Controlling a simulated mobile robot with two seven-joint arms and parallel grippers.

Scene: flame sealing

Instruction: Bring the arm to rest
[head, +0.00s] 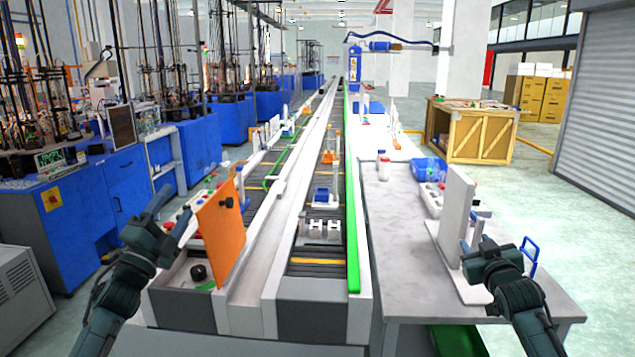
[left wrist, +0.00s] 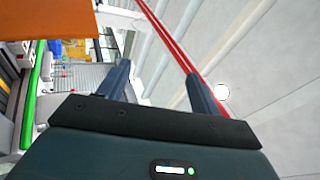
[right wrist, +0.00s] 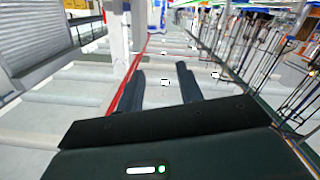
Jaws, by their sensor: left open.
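My left gripper (head: 175,206) is raised in front of the left side of the line, beside an orange panel (head: 222,228). In the left wrist view its two fingers (left wrist: 156,80) stand wide apart with nothing between them. My right gripper (head: 474,240) is above the right-hand table, close to a white upright stand (head: 457,215). In the right wrist view its fingers (right wrist: 161,75) are apart, with a narrower gap, and nothing is held. In the head view I cannot tell whether the right gripper touches the stand.
A conveyor line (head: 320,262) runs away from me in the middle, with a green rail (head: 352,230) at its right. The grey table (head: 395,265) carries a blue bin (head: 428,168) and bottles. A wooden crate (head: 470,135) stands further back. Blue machines (head: 100,200) line the left.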

